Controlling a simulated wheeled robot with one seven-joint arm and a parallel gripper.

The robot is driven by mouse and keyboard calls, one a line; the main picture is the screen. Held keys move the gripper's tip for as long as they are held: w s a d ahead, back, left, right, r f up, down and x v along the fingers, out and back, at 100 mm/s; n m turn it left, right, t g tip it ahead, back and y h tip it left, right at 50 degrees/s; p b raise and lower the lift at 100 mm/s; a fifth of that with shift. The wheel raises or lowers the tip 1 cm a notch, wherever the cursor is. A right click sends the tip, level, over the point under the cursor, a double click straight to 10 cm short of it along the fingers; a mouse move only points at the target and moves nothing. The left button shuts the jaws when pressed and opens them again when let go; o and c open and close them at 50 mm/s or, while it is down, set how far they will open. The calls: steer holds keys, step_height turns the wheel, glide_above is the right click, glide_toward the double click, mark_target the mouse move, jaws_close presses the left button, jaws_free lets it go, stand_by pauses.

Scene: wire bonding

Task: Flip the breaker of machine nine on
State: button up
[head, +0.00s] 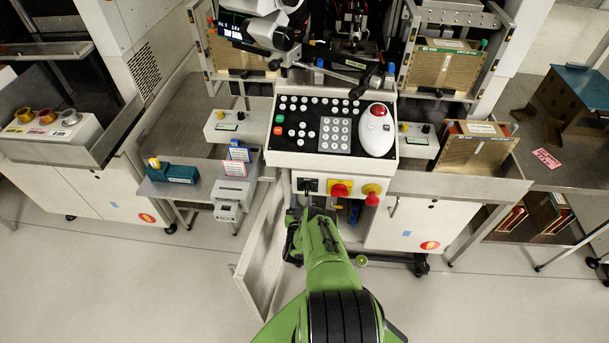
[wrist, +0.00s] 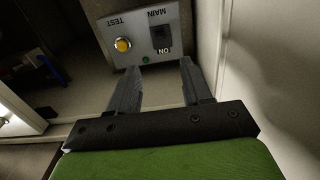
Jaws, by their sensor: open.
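In the wrist view a grey breaker panel (wrist: 143,32) appears upside down, with the labels MAIN, TEST and ON. Its black breaker switch (wrist: 160,35) sits under MAIN, above ON in the picture. I cannot tell its position. A yellow test button (wrist: 122,44) is to its left, and a small green spot (wrist: 145,60) shows at the panel's lower edge. My gripper (wrist: 164,63) is open and empty, its fingertips just short of the panel around the switch. In the head view my gripper (head: 308,200) is low at the machine's front, mostly hidden by my arm.
An open cabinet door (head: 262,250) stands left of my arm. A red knob (head: 340,189) and another red knob on yellow (head: 372,195) are just right of it. The control console (head: 330,135) is above. The floor in front is clear.

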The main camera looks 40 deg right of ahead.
steer(key=b+x, duration=0.6)
steer(key=x, duration=0.6)
steer(key=shift+d+f, duration=0.15)
jaws_close()
